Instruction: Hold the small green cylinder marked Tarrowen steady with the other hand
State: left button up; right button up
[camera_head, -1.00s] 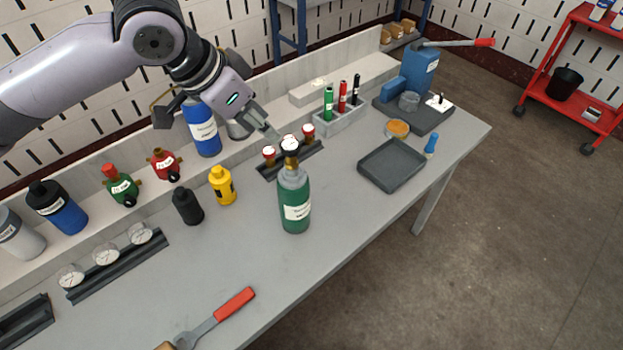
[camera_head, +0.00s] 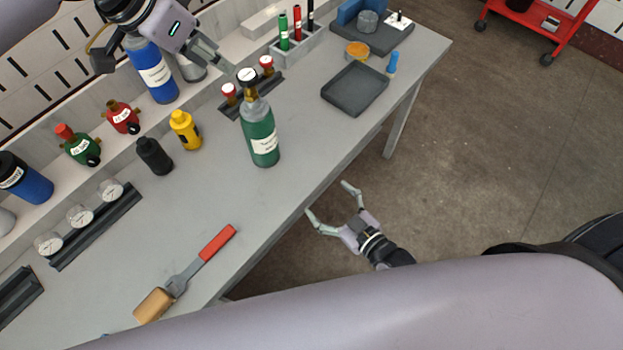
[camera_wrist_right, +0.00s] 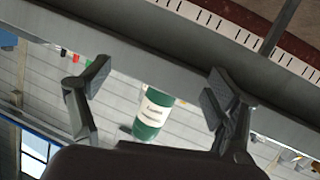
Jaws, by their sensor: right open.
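The small green cylinder (camera_head: 258,122) stands upright near the table's front edge, with a grey shoulder, brass valve and round gauge (camera_head: 247,75) on top. Its white label is too small to read. My left gripper (camera_head: 228,66) is at the gauge's upper left; whether it touches, and how its fingers are set, I cannot tell. My right gripper (camera_head: 329,199) is open and empty, off the table's front edge, right of and below the cylinder in the head view. In the right wrist view the cylinder (camera_wrist_right: 152,112) shows between the open fingers (camera_wrist_right: 158,80), still apart from them.
A grey tray (camera_head: 355,90) is to the right of the cylinder. A yellow bottle (camera_head: 185,130) and a black bottle (camera_head: 154,156) stand to its left. The table (camera_head: 190,208) around the cylinder's front is bare.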

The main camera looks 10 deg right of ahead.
aim_at(260, 131)
jog(key=a+r+m+t+y, duration=0.15)
jog(key=a+r, duration=0.35)
jog(key=r, duration=0.8)
jog(key=shift+t+y, duration=0.25)
jog(key=shift+y, duration=0.1)
jog(key=x, duration=1.7)
jog(key=shift+r, duration=0.15)
jog(key=shift+c, duration=0.5)
